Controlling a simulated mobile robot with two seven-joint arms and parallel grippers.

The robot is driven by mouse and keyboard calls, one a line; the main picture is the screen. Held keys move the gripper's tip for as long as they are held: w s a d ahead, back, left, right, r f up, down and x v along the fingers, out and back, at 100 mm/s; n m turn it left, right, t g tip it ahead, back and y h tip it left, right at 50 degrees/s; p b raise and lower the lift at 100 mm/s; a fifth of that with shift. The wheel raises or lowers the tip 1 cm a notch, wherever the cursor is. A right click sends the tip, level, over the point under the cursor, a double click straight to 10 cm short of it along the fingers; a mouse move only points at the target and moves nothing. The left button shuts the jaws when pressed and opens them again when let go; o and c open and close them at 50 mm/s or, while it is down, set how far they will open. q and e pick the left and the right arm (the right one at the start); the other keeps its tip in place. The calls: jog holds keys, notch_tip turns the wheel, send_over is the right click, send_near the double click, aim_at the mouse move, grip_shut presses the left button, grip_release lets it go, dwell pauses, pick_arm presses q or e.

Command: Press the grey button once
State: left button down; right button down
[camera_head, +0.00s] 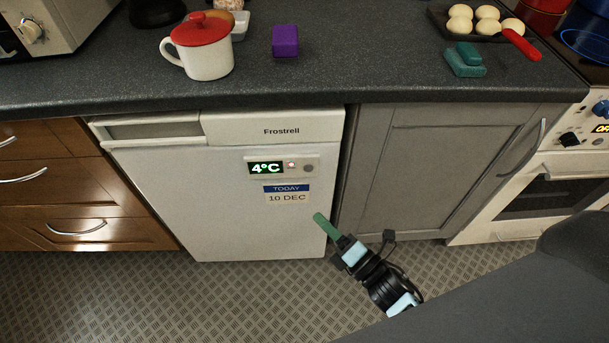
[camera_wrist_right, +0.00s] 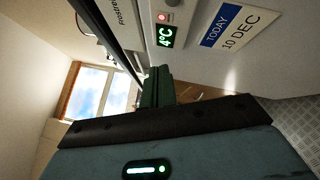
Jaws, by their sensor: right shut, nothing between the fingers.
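The grey button (camera_head: 308,168) is a small round knob at the right end of the display panel on the white fridge front. A red light (camera_head: 291,165) and a green 4°C display (camera_head: 265,168) sit to its left. My right gripper (camera_head: 319,217) has green fingers that are shut and empty. In the head view it shows below the button, near the fridge's right edge, apart from the button. In the right wrist view its shut fingers (camera_wrist_right: 157,74) point toward the fridge, with the display (camera_wrist_right: 166,37) close above them. My left gripper is not in view.
A date label (camera_head: 286,194) is on the fridge below the panel. The worktop (camera_head: 350,75) above holds a red-lidded mug (camera_head: 207,60), a purple block (camera_head: 285,41) and a tray (camera_head: 440,17). A grey cupboard (camera_head: 430,165) stands to the right.

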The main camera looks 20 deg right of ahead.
jog(key=w+n, duration=0.1)
jog(key=w+a+n+y, duration=0.1)
jog(key=n, duration=0.1)
jog(key=shift+r+y+b, duration=0.3)
jog(key=shift+r+b, duration=0.1)
jog(key=b, duration=0.3)
send_near(308, 168)
jog(key=w+a+r, duration=0.1)
jog(key=w+a, duration=0.3)
jog(key=shift+a+r, duration=0.2)
jog(key=shift+a, duration=0.1)
dwell(0.3)
dwell(0.9)
jog(key=shift+w, duration=0.1)
